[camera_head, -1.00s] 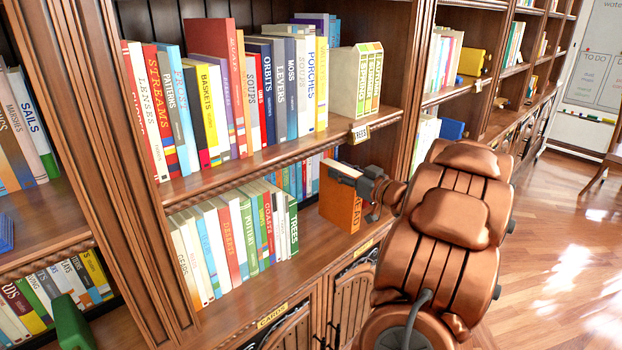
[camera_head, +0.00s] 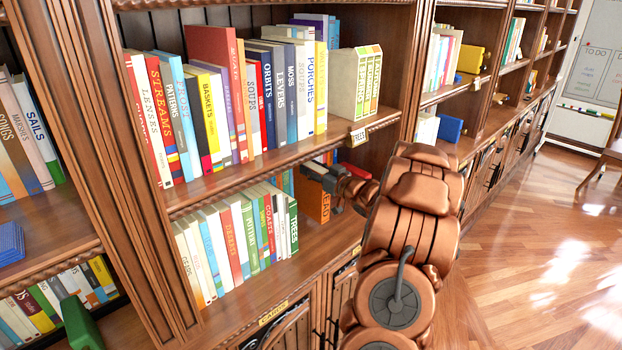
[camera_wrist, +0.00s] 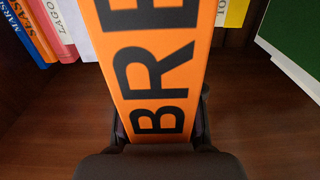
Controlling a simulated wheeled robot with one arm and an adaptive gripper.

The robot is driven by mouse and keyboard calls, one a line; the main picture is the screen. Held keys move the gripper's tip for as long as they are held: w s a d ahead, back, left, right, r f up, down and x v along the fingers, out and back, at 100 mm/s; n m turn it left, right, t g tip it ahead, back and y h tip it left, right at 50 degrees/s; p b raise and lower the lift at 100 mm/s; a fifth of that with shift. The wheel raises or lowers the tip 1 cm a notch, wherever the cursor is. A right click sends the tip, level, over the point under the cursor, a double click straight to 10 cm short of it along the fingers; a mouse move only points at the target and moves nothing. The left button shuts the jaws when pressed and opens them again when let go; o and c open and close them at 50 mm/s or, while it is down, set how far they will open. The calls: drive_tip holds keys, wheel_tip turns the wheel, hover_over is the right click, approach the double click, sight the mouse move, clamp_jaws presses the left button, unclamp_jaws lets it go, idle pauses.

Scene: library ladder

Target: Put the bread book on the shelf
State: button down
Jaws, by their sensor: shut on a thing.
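The bread book (camera_head: 314,200) is orange with dark lettering. It stands upright in the lower shelf bay, to the right of the row of books that ends with a green-spined one. My gripper (camera_head: 330,180) is shut on it at its near side. In the wrist view the orange spine (camera_wrist: 155,80) shows large black letters "BRE" between my fingers (camera_wrist: 160,140). The shelf board (camera_head: 300,250) runs below the book. Whether the book's bottom touches the board is hard to tell.
A row of books (camera_head: 240,235) stands left of the bread book. The upper shelf edge (camera_head: 270,155), with a label, passes just above my gripper. A wooden upright (camera_head: 405,80) bounds the bay at right. Bare board shows on both sides of the book in the wrist view.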

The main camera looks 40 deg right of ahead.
drive_tip(key=f, duration=0.2)
drive_tip(key=f+p, duration=0.1)
drive_tip(key=shift+w+f+p, duration=0.2)
drive_tip(key=shift+f+p, duration=0.1)
drive_tip(key=shift+f, duration=0.05)
drive_tip(key=shift+f, duration=0.2)
drive_tip(key=c, duration=0.7)
unclamp_jaws()
drive_tip(key=b, duration=0.3)
approach(311, 180)
drive_tip(key=shift+s+d+f, duration=0.2)
drive_tip(key=shift+d+f, duration=0.4)
drive_tip(key=shift+d, duration=0.3)
